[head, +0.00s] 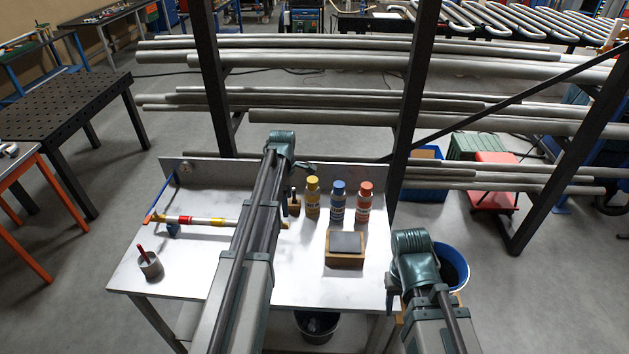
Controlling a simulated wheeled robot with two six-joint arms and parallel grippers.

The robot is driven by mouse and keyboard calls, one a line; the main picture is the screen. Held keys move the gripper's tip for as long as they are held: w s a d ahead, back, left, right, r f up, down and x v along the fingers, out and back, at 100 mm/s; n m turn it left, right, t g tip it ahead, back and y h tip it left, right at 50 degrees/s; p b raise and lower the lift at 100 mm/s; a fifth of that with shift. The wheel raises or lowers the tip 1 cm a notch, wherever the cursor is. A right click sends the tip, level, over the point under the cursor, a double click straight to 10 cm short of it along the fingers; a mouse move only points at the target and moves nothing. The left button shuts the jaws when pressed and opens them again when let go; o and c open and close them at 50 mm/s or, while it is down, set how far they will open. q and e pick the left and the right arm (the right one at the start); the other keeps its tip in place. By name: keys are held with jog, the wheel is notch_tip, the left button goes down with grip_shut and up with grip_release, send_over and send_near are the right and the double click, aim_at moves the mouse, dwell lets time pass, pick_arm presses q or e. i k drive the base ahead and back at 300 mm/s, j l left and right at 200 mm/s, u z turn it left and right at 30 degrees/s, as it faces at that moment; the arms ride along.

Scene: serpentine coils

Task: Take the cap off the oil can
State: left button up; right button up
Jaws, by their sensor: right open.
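Three capped bottles stand upright in a row at the back of the white table: a yellow one (312,200), a blue one (337,204) and a red one (364,204). I cannot tell which of them, if any, is the oil can; the labels are too small to read. My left gripper (304,168) is at the back of the table, behind and left of the yellow bottle; its jaws are too small and dark to read. My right gripper (393,294) is open at the table's right edge, in front and right of the bottles, apart from them.
A wooden block with a grey top (346,258) stands in front of the bottles. A cup with a red-handled item (151,267) and a striped bar (200,221) are at the left. A blue bucket (460,255) is beyond the right edge. Pipe racks (330,117) stand behind.

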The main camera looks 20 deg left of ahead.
aim_at(312, 182)
jog(key=i, duration=0.9)
